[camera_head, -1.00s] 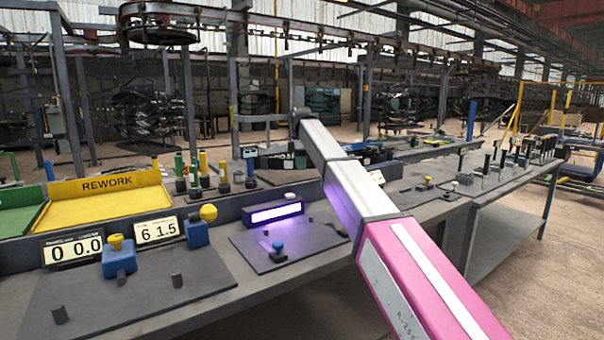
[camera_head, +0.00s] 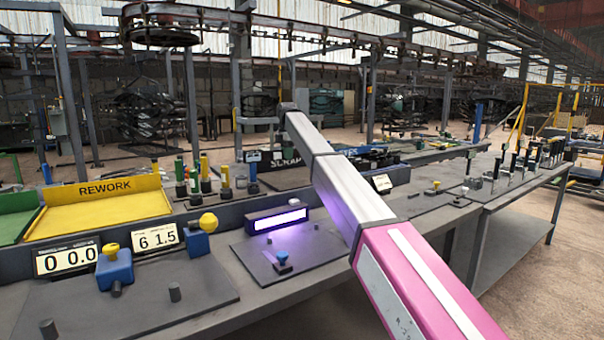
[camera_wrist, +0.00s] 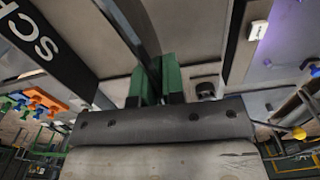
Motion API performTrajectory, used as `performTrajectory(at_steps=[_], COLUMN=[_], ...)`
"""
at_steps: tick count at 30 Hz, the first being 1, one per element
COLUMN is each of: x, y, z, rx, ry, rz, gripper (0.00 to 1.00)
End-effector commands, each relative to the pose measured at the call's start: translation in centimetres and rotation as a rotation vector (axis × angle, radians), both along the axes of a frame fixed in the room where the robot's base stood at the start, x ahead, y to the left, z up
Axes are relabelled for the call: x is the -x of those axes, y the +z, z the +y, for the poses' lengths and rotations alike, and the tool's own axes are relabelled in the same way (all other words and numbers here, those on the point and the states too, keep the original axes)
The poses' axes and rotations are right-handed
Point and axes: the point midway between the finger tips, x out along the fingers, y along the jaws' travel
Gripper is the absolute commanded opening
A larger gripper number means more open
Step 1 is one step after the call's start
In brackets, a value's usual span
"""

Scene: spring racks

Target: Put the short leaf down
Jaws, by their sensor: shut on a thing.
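My gripper (camera_wrist: 157,80) shows in the wrist view with two green fingers, shut on a dark, narrow, flat strip, the leaf (camera_wrist: 128,32). The leaf runs from between the fingers toward the top left of that view and leaves the frame. Its other end is hidden by the gripper body. In the head view my arm reaches from the lower right toward the back of the bench, and the gripper and leaf cannot be made out there. Whether the leaf touches any surface cannot be told.
A scrap sign (camera_wrist: 40,38) lies left of the fingers in the wrist view. The yellow rework tray (camera_head: 105,208) stands left on the bench, near several upright green and yellow handles (camera_head: 205,175). A lit lamp box (camera_head: 277,219) stands behind a dark plate (camera_head: 310,252).

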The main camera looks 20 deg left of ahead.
Motion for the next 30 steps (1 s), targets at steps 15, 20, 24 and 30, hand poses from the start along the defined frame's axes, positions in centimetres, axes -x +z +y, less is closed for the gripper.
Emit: performTrajectory(at_steps=[15, 20, 24, 30], x=[-6.8, -7.0, -6.9, -7.0], y=[-4.6, -5.4, -6.9, -8.8], z=[-4.2, -4.4, -4.4, -4.4], rx=[-0.001, -0.001, 0.000, -0.001], ry=[0.000, 0.001, 0.001, 0.000], rz=[-0.001, -0.001, 0.000, -0.001], gripper=[0.00, 0.00, 0.00, 0.00])
